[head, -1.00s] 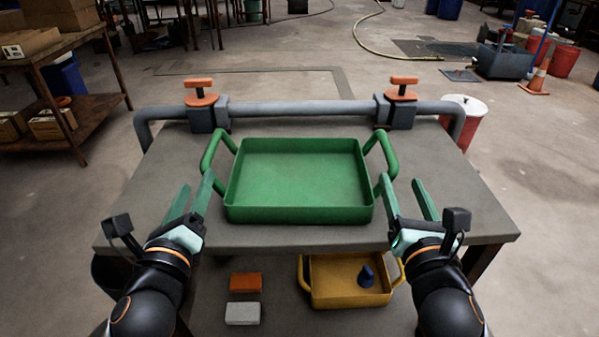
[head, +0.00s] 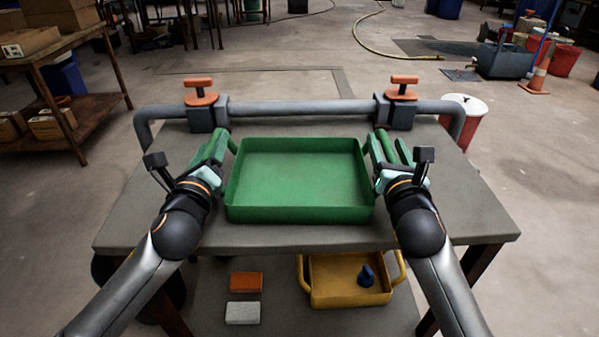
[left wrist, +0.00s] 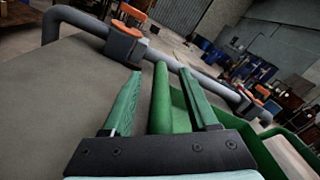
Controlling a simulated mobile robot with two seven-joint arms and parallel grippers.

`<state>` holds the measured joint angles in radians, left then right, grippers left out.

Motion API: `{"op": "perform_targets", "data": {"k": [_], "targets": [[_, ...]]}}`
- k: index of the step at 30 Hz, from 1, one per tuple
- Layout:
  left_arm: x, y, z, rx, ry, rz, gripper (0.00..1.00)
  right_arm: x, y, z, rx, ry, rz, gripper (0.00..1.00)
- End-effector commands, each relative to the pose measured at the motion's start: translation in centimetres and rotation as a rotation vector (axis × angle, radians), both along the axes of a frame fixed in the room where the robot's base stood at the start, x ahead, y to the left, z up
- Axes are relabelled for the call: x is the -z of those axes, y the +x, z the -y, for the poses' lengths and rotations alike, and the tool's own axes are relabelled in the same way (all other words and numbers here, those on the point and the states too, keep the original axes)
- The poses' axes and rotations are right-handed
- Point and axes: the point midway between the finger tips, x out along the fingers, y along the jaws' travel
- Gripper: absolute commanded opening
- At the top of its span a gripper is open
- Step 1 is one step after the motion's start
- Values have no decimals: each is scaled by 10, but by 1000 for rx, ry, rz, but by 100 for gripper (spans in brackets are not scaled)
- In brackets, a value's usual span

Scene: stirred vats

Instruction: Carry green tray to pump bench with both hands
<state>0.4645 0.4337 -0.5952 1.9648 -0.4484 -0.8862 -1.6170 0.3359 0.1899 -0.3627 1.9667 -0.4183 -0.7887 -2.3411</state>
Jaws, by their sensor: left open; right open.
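The green tray (head: 298,187) lies flat and empty on a grey table, with a looped handle on each side. My left gripper (head: 216,146) is at the left handle. In the left wrist view, its two green fingers (left wrist: 160,100) are apart, with the green handle bar (left wrist: 161,88) between them and visible gaps on both sides. My right gripper (head: 391,147) is at the right handle, its fingers spread around the handle bar. Whether its fingers touch the bar is hard to tell.
The grey table (head: 470,210) has a pipe (head: 300,108) with two orange-handled valves along its back edge. A lower shelf holds a yellow tray (head: 320,298), an orange block (head: 246,282) and a white block (head: 242,312). A red bucket (head: 467,130) stands behind at the right.

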Motion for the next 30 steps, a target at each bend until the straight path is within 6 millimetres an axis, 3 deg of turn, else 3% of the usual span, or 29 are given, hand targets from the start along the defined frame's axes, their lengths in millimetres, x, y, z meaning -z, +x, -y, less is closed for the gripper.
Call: {"op": "perform_targets", "data": {"k": [5, 21, 30], "targets": [[0, 0, 0, 0, 0, 0, 59, 0, 0, 0, 0, 0, 0, 59], [0, 0, 0, 0, 1, 0, 0, 0, 0, 0, 1, 0, 0, 0], [0, 0, -1, -2, 1, -1, 0, 0, 0, 0, 1, 0, -1, 0]]}}
